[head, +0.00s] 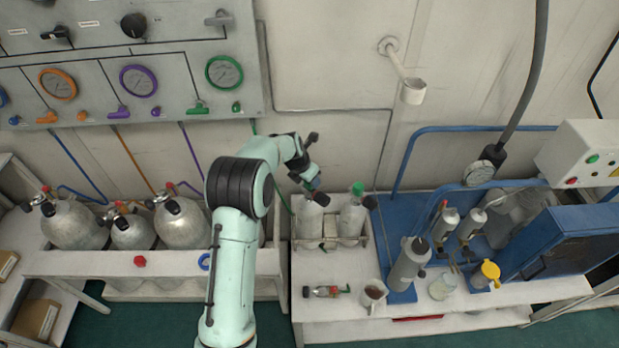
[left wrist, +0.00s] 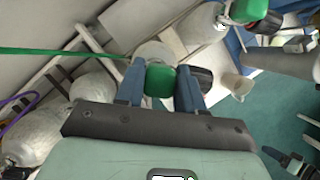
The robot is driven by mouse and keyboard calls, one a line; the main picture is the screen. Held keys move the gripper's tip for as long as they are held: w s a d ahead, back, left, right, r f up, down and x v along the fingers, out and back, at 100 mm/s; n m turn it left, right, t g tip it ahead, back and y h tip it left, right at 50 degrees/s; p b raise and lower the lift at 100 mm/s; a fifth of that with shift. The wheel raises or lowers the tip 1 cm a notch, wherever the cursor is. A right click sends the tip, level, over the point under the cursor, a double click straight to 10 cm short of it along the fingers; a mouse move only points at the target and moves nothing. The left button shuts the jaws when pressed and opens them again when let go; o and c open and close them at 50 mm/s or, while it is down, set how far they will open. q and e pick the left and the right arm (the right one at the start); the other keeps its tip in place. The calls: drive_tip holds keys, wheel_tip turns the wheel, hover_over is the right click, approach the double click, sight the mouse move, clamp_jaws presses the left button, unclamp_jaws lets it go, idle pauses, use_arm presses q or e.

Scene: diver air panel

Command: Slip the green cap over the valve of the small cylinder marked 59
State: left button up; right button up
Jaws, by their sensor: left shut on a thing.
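My left gripper (head: 311,186) is at the top of the left small cylinder (head: 311,222) in the white rack. In the left wrist view its two blue fingers (left wrist: 160,85) are shut on the green cap (left wrist: 161,79). The cap lines up with the cylinder's pale top (left wrist: 153,52), and a black knob (left wrist: 202,78) shows beside the right finger. I cannot tell whether the cap is over the valve or just above it. The neighbouring small cylinder (head: 352,222) wears another green cap (head: 357,188). No number is readable. What may be my right gripper shows at the wrist view's lower right edge (left wrist: 288,163).
The white rack (head: 300,243) holds both small cylinders. A loose valve fitting (head: 326,291) and a jug (head: 374,293) are on the bench in front. A grey cylinder (head: 408,268) stands on the blue station at right. Large cylinders (head: 182,224) stand at left, below the gauge panel.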

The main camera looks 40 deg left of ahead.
use_arm(q)
drive_tip(key=shift+f, duration=0.45)
idle(0.4)
drive_tip(key=o, duration=1.1)
drive_tip(key=v, duration=1.3)
drive_tip(key=shift+r+p, duration=0.2)
drive_tip(key=shift+p, duration=0.15)
drive_tip(key=shift+a, duration=0.1)
